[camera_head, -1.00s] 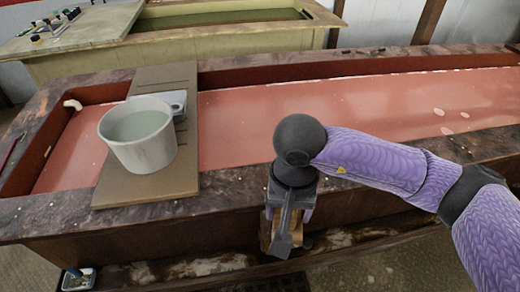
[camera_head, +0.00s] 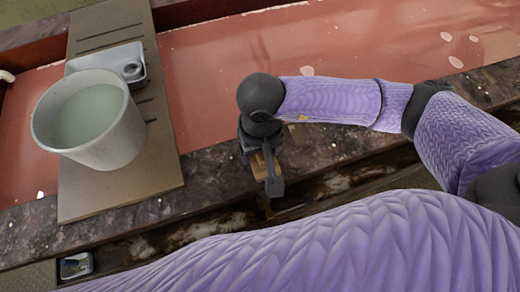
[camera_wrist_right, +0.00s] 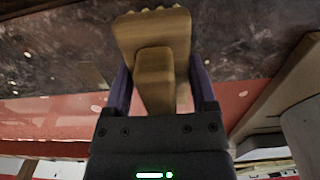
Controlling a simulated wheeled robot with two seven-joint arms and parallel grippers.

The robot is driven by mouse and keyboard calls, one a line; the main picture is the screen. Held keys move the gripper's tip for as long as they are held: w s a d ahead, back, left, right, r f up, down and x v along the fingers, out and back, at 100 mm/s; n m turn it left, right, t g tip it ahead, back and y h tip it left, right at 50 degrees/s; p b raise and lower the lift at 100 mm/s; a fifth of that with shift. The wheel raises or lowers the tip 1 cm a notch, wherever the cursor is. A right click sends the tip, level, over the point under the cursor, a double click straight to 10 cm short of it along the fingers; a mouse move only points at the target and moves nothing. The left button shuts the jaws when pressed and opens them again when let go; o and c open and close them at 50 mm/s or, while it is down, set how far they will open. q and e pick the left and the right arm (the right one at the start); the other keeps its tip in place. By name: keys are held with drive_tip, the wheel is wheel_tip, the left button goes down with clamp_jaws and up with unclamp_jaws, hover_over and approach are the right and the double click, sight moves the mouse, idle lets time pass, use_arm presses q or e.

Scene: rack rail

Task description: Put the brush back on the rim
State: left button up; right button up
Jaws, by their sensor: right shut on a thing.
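The brush, a wooden block with a narrower wooden grip, shows clearly in the right wrist view (camera_wrist_right: 152,35). My right gripper (camera_wrist_right: 160,88) is shut on its grip, with one dark finger on each side. In the head view my right gripper (camera_head: 266,165) points down at the front edge of the trough, and only a bit of the brush (camera_head: 259,167) shows behind it. The stained dark rim (camera_head: 345,142) runs along the trough's near side. I cannot tell whether the brush touches it. My left gripper is out of view.
A whitish bucket (camera_head: 88,125) of cloudy liquid stands on a brown board (camera_head: 150,175) laid across the trough, beside a grey metal box (camera_head: 128,68). Reddish liquid (camera_head: 220,60) fills the trough. A purple arm link of mine crosses the bottom. The rim right of my gripper is clear.

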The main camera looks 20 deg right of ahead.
drive_tip(key=shift+f, duration=0.6)
drive_tip(key=shift+r, duration=0.1)
drive_tip(key=o, duration=1.1)
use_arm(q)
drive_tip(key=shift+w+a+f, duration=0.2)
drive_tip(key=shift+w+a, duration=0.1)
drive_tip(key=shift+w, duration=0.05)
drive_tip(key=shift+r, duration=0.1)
